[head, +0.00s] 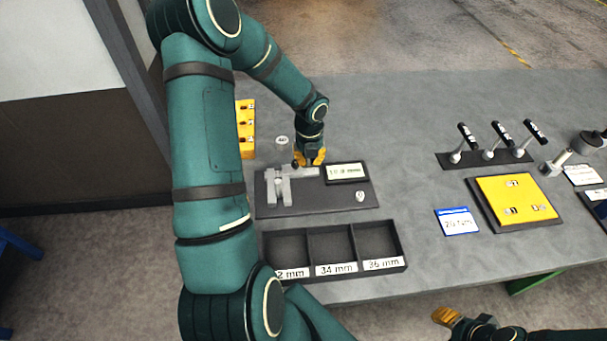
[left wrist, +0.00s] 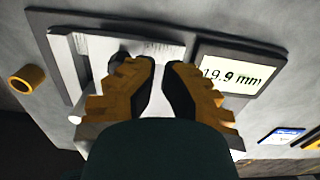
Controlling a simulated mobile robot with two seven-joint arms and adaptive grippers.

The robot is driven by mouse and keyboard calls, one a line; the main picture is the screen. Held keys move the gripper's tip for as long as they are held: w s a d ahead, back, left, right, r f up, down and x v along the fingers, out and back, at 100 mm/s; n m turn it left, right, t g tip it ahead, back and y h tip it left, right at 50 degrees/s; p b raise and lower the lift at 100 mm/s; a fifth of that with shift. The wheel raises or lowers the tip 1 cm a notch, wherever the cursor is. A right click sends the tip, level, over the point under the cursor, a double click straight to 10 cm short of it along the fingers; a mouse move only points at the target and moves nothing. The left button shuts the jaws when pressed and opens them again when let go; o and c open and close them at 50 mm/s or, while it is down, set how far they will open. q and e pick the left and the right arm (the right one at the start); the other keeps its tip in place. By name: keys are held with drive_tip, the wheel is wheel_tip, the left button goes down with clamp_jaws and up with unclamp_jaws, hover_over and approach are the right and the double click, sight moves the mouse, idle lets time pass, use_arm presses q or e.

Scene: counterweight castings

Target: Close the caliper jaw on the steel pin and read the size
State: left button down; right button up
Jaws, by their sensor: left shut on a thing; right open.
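The caliper (head: 271,192) lies on a dark base plate (head: 320,204), its two pale jaws close together. A small pale piece shows between the jaws; I cannot tell clearly if it is the steel pin. The caliper's display (head: 346,173) reads 19.9 mm in the left wrist view (left wrist: 240,72). My left gripper (head: 310,160) is over the caliper beam, just left of the display, shut on what looks like the sliding jaw's grip, which its fingers (left wrist: 158,75) mostly hide. My right gripper (head: 447,317) is open and empty off the table's front edge.
A sorting tray (head: 335,269) with empty visible compartments, two labelled 34 mm and 36 mm, stands in front. A yellow block (head: 246,128) and a small round post (head: 282,142) are behind. Black-handled levers (head: 487,156), a yellow panel (head: 515,199) and a blue-edged card (head: 457,221) lie right.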

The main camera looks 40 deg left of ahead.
use_arm(q)
drive_tip(key=shift+s+a+r+p, duration=0.15)
drive_tip(key=shift+s+r+p, duration=0.2)
drive_tip(key=shift+p, duration=0.8)
wheel_tip(320, 180, up, 3)
drive_tip(key=shift+w+f+p, duration=0.1)
drive_tip(key=shift+f+p, duration=0.05)
drive_tip(key=shift+p, duration=0.85)
drive_tip(key=shift+w+r, duration=0.1)
drive_tip(key=shift+r, duration=1.15)
